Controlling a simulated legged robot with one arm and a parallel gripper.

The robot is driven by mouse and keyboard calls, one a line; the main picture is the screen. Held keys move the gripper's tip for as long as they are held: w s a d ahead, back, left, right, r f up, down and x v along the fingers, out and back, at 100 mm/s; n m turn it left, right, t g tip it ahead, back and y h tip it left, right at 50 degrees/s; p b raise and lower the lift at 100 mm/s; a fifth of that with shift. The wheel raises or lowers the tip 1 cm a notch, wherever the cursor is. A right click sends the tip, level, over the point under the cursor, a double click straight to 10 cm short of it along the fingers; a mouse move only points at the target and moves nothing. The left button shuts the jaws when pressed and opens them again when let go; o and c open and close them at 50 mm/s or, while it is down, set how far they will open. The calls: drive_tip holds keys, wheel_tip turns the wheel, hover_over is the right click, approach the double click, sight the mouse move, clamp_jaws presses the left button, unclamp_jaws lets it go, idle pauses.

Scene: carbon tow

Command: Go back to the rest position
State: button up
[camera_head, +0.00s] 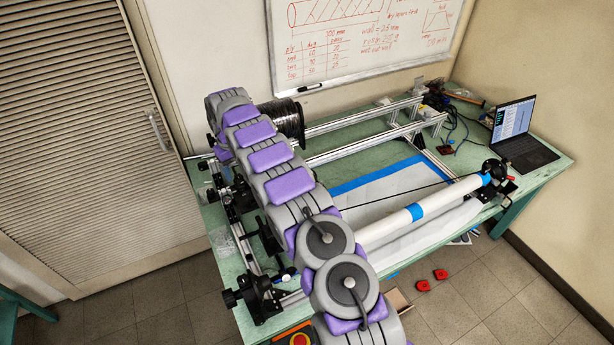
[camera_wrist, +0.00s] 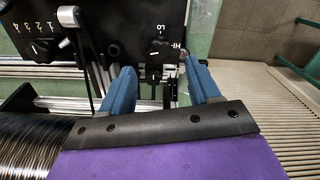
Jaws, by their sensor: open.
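My gripper (camera_wrist: 160,75) shows in the wrist view as two blue fingers standing apart, with nothing visible between them. It is in front of a black control panel (camera_wrist: 112,20) with knobs and switches marked with numbers, LO and HI. I cannot tell whether a finger touches it. In the head view my arm reaches across the left side of the green table to its far left corner, and its own links hide the fingers. The spool of dark carbon tow (camera_head: 288,122) is just right of the arm's far end. It also shows at the lower left of the wrist view (camera_wrist: 28,148).
A white tube (camera_head: 400,222) with blue tape spans the winding frame on the green table (camera_head: 215,215). A laptop (camera_head: 522,135) stands at the right. A whiteboard (camera_head: 350,45) hangs behind. A slatted door (camera_head: 80,120) is at the left. Red pieces (camera_head: 430,281) lie on the floor.

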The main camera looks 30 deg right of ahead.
drive_tip(key=shift+r, duration=0.1)
idle(0.4)
drive_tip(key=s+d+r+m+b, duration=0.1)
drive_tip(key=s+r+b, duration=0.1)
drive_tip(key=s+r, duration=0.45)
drive_tip(key=s+d+r+b, duration=0.1)
drive_tip(key=s+r, duration=0.2)
drive_tip(key=s, duration=0.6)
drive_tip(key=s+d+r+m+b, duration=0.1)
drive_tip(key=s+r+b, duration=0.1)
drive_tip(key=s+r, duration=0.35)
drive_tip(key=s+a+f+g+b, duration=0.1)
drive_tip(key=s+f+b, duration=0.1)
drive_tip(key=s, duration=1.5)
drive_tip(key=s+a+f+b, duration=0.1)
drive_tip(key=s+f+b, duration=0.2)
drive_tip(key=s, duration=1.5)
wheel_tip(320, 180, down, 2)
drive_tip(key=shift+s+a+f+m+g, duration=0.1)
drive_tip(key=shift+s+a+m+g, duration=0.05)
drive_tip(key=shift+s+m+g, duration=0.2)
